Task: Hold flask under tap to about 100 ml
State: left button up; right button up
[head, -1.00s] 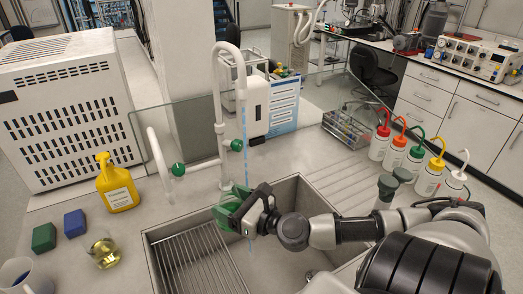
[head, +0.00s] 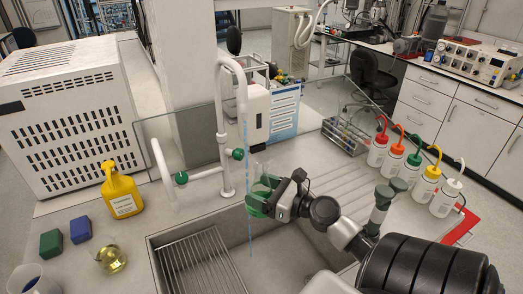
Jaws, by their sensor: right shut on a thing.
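My right gripper (head: 262,198), with green fingers, is shut on a clear glass flask (head: 260,168) above the sink (head: 290,243). The flask is faint, its lower part is hidden by the fingers, and its fill level cannot be read. The white tap (head: 221,110) arches over the sink. A thin blue water stream (head: 247,150) falls from its spout, passes along the left side of the gripper and continues down into the sink. The flask's visible neck is right of the stream. My left gripper is not in view.
A wire rack (head: 195,265) lies in the sink's left part. Left of it stand a yellow bottle (head: 121,190), sponges (head: 80,230) and a small round flask with yellow liquid (head: 111,259). Wash bottles (head: 402,160) line the right. A glass screen (head: 185,145) stands behind.

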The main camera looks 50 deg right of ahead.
jog(key=w+d+b, duration=0.2)
jog(key=w+d, duration=0.1)
jog(key=w, duration=0.2)
jog(key=shift+w, duration=0.15)
jog(key=shift+a, duration=0.1)
dwell(0.3)
jog(key=w+d+b, duration=0.2)
jog(key=w+d, duration=0.2)
jog(key=w, duration=0.3)
jog(key=shift+w, duration=0.35)
jog(key=shift+s+d+p, duration=0.1)
jog(key=shift+p, duration=0.25)
dwell(5.5)
